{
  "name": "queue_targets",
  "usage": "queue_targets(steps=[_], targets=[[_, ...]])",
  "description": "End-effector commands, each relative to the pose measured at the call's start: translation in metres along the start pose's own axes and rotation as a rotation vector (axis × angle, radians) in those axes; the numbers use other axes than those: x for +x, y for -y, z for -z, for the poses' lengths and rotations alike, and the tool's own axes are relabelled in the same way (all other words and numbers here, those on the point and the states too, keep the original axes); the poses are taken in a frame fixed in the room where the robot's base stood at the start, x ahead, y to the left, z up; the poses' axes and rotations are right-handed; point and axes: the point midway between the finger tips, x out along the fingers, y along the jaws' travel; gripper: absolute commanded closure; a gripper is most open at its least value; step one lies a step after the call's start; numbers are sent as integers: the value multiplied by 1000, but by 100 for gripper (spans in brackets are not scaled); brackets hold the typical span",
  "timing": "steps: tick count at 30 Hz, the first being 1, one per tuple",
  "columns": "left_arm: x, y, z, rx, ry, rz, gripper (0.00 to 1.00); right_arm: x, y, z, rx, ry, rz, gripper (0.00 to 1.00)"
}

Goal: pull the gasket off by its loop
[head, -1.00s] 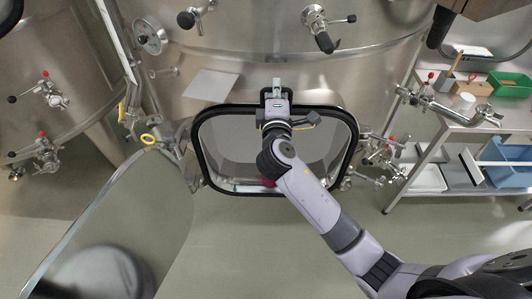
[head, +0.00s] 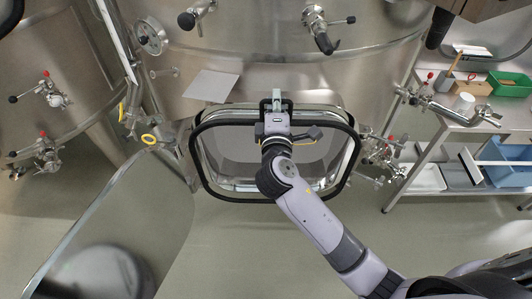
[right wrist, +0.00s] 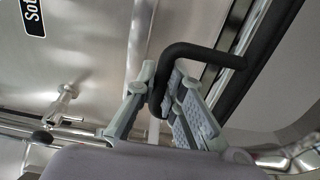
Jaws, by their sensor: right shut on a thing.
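The gasket (head: 353,160) is a black rounded-rectangular ring in front of the steel vat's hatch opening. Its upper side sits off the steel rim (head: 335,111), with bare rim showing above it. The black loop (head: 264,104) stands at the middle of its upper side. My right gripper (head: 276,97) is shut on this loop. In the right wrist view, the bent black loop (right wrist: 200,52) runs between the grey fingers of the right gripper (right wrist: 165,88). My right arm hides part of the gasket's lower side. My left gripper is not in view.
The hatch door (head: 140,215) hangs open at lower left. Valves stick out of the vat (head: 270,40) above and at the right. A steel rack (head: 425,160) with a green bin (head: 510,84) and a blue bin (head: 505,160) stands at right. The floor below the hatch is clear.

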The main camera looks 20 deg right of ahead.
Motion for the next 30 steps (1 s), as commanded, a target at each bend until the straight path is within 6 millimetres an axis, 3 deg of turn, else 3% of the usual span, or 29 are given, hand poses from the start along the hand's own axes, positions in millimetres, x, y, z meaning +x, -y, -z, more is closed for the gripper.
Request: queue_targets(steps=[8, 30], targets=[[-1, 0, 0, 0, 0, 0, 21, -7, -1, 0, 1, -1, -2, 100], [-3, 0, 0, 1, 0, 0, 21, -73, -1, 0, 1, 0, -1, 100]])
